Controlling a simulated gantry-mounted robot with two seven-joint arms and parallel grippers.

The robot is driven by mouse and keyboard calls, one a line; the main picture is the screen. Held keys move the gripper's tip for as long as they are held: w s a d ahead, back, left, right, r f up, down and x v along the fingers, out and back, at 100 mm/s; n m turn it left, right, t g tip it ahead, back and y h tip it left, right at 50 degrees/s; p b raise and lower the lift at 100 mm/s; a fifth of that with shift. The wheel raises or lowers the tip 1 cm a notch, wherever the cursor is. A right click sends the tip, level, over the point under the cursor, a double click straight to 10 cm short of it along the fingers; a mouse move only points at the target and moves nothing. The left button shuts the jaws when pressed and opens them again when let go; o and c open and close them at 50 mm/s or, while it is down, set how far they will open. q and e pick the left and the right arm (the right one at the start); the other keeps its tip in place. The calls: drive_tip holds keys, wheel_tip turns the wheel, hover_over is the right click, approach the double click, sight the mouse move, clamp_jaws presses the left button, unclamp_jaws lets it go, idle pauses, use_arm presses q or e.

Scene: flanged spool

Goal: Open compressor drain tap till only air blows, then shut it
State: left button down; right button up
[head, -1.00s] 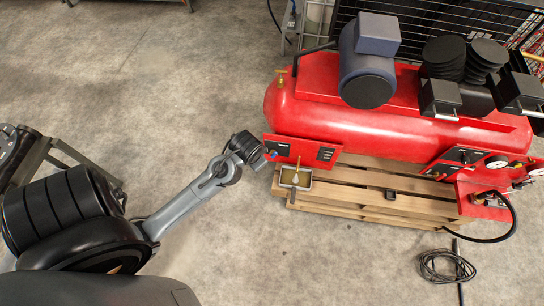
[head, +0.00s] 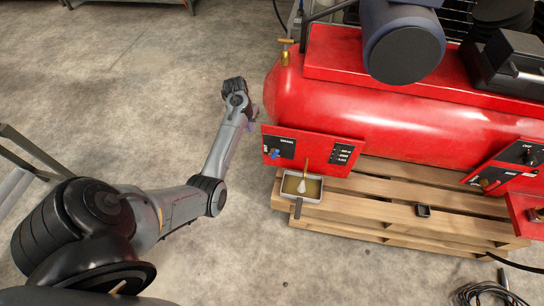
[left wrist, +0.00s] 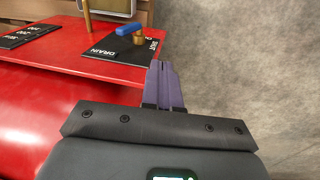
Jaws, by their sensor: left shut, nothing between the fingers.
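The drain tap has a blue lever on a brass stem, on the black DRAIN plate of the red panel; it shows in the head view (head: 274,153) and the left wrist view (left wrist: 130,28). The lever's exact setting is unclear. A brass outlet pipe (head: 306,166) points down to a small tray (head: 313,195) of yellowish liquid. A whitish patch (head: 301,186) shows below the pipe end; whether it is liquid or air is unclear. My left gripper (head: 254,117) is shut and empty, beside the panel's upper left, apart from the tap. Its purple fingers show in the left wrist view (left wrist: 165,83).
The red compressor tank (head: 400,110) stands on a wooden pallet (head: 380,203), its motor (head: 403,45) on top. A brass fitting (head: 286,50) sticks up at its left end. A black hose (head: 485,292) lies coiled at lower right.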

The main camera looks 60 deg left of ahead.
sight(275, 152)
use_arm(q)
drive_tip(key=w+d+f+b, duration=0.2)
drive_tip(key=w+f+b, duration=0.1)
drive_tip(key=f+b, duration=0.2)
drive_tip(key=w+d+f+h+b, duration=0.1)
drive_tip(key=f+b, duration=0.4)
drive_tip(key=f, duration=0.5)
drive_tip(key=shift+w+d+n, duration=0.3)
drive_tip(key=shift+w+d, duration=0.25)
drive_tip(key=shift+w, duration=0.55)
use_arm(e)
wheel_tip(275, 152, down, 12)
drive_tip(key=shift+r, duration=0.15)
drive_tip(key=shift+w+a, duration=0.1)
